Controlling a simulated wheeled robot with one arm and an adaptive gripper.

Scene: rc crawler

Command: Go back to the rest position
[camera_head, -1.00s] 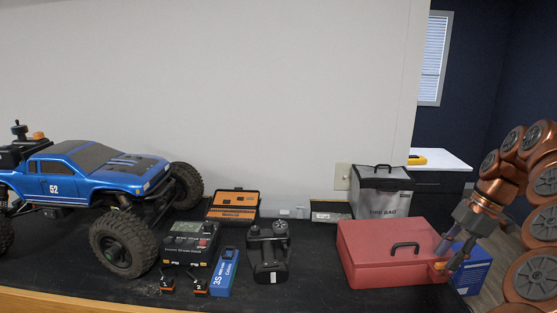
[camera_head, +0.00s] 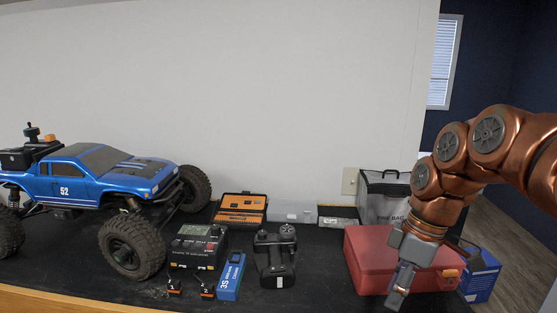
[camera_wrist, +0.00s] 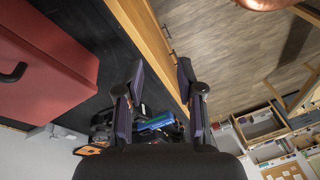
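My gripper (camera_head: 400,290) hangs at the right of the head view, fingers pointing down, in front of the red toolbox (camera_head: 375,262) and overlapping it in the picture. In the wrist view my gripper (camera_wrist: 160,68) has its two dark fingers apart with nothing held between them. The red toolbox (camera_wrist: 40,65) is at the left of that view, apart from the fingers. My copper arm hides part of the toolbox and its handle in the head view.
A blue RC truck (camera_head: 95,180) stands on the left. A charger (camera_head: 198,245), blue battery (camera_head: 231,275), black transmitter (camera_head: 275,255) and orange case (camera_head: 240,209) are mid-bench. A fire bag (camera_head: 384,195) and blue box (camera_head: 480,272) are at right. Wood-edged bench (camera_wrist: 150,40) borders open floor (camera_wrist: 220,45).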

